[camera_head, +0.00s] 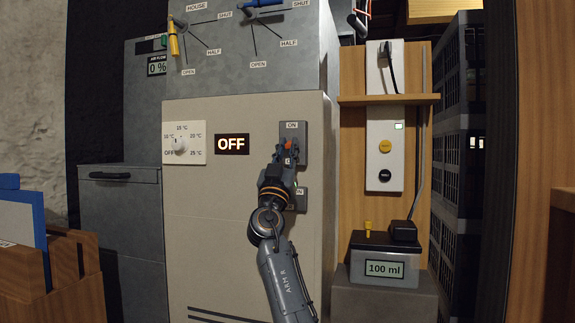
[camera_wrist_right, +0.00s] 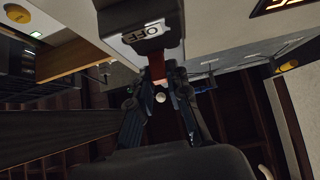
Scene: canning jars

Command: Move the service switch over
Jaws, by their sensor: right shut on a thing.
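The service switch (camera_head: 292,131) is a grey plate on the front of the beige cabinet, with an ON label at its top. My right gripper (camera_head: 288,154) is up against this plate and covers its middle and lower part. A bit of orange-red shows at the fingertips. In the right wrist view my right gripper (camera_wrist_right: 160,92) is shut on the switch's reddish handle, whose exact position is mostly hidden by the fingers. The plate's OFF label (camera_wrist_right: 144,32) shows there. The lit display (camera_head: 232,144) left of the switch reads OFF. My left gripper is not in view.
A second grey plate (camera_head: 300,198) sits just below, partly behind my right arm. A temperature dial (camera_head: 180,144) is at left, and yellow (camera_head: 173,42) and blue (camera_head: 262,3) valve handles are above. A wooden shelf (camera_head: 388,99) and a 100 ml box (camera_head: 385,262) stand at right.

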